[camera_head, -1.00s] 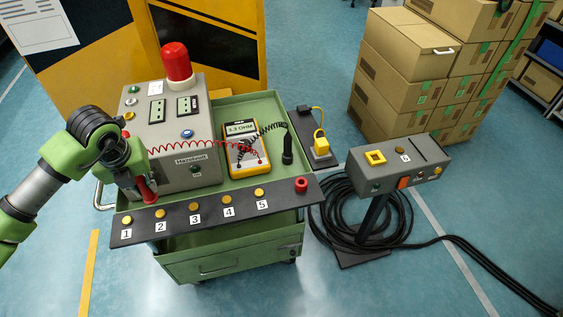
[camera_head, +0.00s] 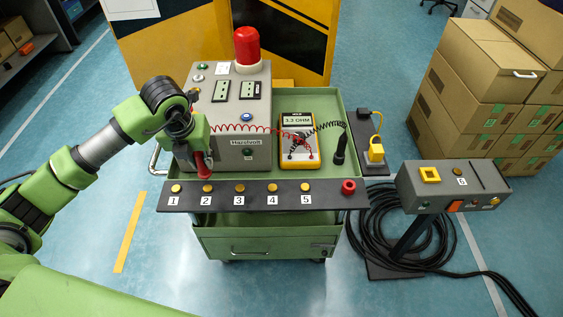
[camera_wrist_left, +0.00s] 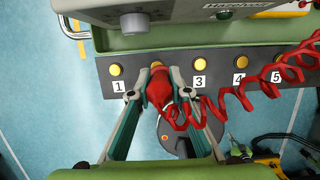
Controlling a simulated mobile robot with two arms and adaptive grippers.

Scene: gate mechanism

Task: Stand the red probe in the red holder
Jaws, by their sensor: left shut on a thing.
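The red probe (camera_head: 203,168) is in my left gripper (camera_head: 196,150), which is shut on it. In the left wrist view the fingers (camera_wrist_left: 158,94) close on both sides of the red probe body (camera_wrist_left: 159,86). Its tip points at button 2 (camera_head: 207,188); I cannot tell whether it touches. A coiled red wire (camera_head: 240,128) runs from the probe to the yellow meter (camera_head: 299,157), which reads 3.3 OHM. The red holder (camera_head: 348,187) is at the right end of the dark strip, past button 5, and looks empty. My right gripper is not in view.
The grey box with a red lamp (camera_head: 246,46) stands close behind my gripper. A black probe (camera_head: 340,146) stands upright right of the meter. A grey button box (camera_head: 452,184) on a post and coiled black cable (camera_head: 375,240) are to the right.

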